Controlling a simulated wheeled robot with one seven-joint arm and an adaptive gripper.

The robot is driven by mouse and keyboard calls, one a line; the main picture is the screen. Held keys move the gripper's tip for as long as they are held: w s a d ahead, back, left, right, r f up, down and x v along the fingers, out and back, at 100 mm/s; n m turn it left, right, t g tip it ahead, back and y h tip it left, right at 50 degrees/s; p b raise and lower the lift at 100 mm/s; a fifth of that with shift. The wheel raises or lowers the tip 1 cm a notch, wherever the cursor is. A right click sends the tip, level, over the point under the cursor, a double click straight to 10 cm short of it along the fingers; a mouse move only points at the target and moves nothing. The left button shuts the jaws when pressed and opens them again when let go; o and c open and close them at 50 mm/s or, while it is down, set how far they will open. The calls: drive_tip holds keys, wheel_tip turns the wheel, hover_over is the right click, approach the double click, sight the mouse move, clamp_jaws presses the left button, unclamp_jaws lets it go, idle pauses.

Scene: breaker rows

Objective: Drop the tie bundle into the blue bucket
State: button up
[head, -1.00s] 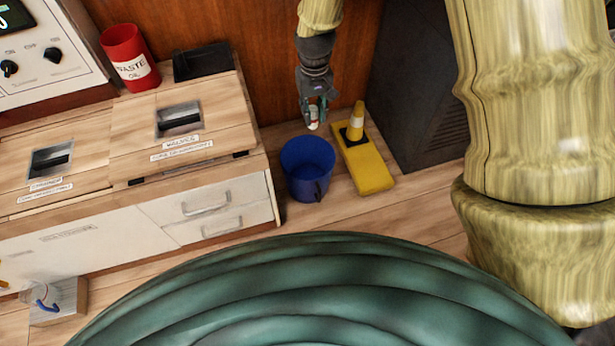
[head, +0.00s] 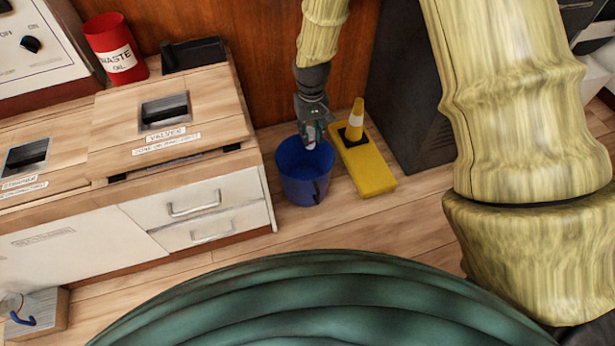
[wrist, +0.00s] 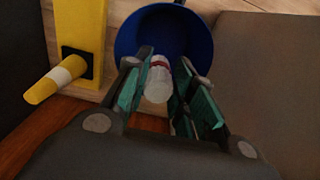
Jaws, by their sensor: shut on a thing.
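The blue bucket (head: 304,172) stands on the wooden floor beside the cabinet in the head view. My gripper (head: 312,143) hangs over the bucket's back rim, pointing down. In the wrist view my gripper (wrist: 160,95) is shut on the tie bundle (wrist: 157,82), a small whitish bundle with a red band. The bundle lies in line with the opening of the bucket (wrist: 188,22), which shows beyond the fingertips. How far the bundle is above the rim I cannot tell.
A yellow block (head: 366,170) with a yellow and white cone (head: 356,118) stands just right of the bucket. The wooden-topped cabinet (head: 215,115) is close on the left, with a red waste oil can (head: 114,50) and a black tray (head: 194,55). A dark cabinet (head: 405,100) stands right.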

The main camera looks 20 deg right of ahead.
sight(311, 148)
drive_tip(key=shift+f+b, duration=1.65)
drive_tip(key=shift+b, duration=0.1)
drive_tip(key=o, duration=1)
drive_tip(key=shift+r, duration=0.1)
wheel_tip(311, 148, up, 12)
drive_tip(key=shift+f, duration=0.1)
